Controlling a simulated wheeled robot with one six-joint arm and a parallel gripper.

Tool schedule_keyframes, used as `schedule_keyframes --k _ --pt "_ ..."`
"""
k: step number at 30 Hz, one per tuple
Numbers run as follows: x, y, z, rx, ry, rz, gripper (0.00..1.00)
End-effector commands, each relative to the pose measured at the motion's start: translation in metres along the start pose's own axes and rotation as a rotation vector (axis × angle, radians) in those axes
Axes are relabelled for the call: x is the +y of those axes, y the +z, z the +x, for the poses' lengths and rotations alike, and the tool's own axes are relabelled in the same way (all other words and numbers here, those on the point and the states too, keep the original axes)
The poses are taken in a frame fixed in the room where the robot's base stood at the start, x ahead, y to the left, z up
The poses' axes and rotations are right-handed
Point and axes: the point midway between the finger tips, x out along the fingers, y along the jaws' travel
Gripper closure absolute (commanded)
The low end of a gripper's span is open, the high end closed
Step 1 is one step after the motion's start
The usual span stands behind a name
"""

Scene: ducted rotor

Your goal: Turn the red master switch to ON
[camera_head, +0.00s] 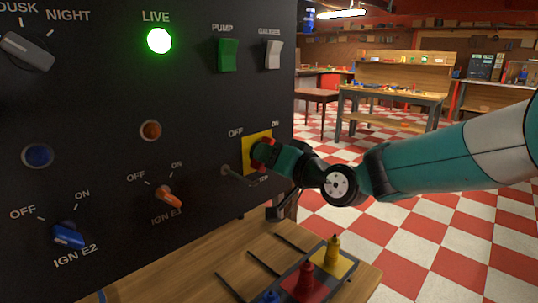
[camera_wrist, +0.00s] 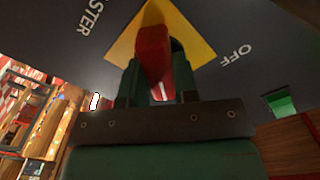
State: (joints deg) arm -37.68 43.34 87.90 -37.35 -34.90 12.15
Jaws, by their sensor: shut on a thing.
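The red master switch handle (camera_wrist: 153,52) sits on a yellow plate (camera_wrist: 197,42) in the wrist view. In the head view the yellow plate (camera_head: 257,140) is at the panel's right side, with OFF at its upper left and ON at its upper right. My gripper (camera_head: 262,153) covers most of the red handle there. In the wrist view my gripper (camera_wrist: 158,78) has its dark green fingers on both sides of the handle, shut on it. The handle's exact angle between OFF and ON is hard to tell.
The black panel (camera_head: 110,105) also bears a lit green LIVE lamp (camera_head: 159,41), a green PUMP switch (camera_head: 228,55), a white GAUGES switch (camera_head: 273,54), an orange knob (camera_head: 168,195) and a blue knob (camera_head: 69,236). A wooden bench (camera_head: 185,275) with coloured items stands below.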

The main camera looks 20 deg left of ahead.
Motion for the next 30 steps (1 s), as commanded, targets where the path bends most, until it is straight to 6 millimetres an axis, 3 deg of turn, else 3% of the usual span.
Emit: schedule_keyframes --k 10,27,28,30 --pt "0.0007 0.0004 -0.0004 -0.003 0.002 0.151 0.96" --pt "0.0012 0.0007 -0.001 -0.002 0.002 0.182 0.96" --pt "0.0012 0.0006 -0.001 -0.002 0.002 0.182 0.68" --pt "0.0012 0.0005 -0.0009 -0.001 0.002 0.181 0.51"
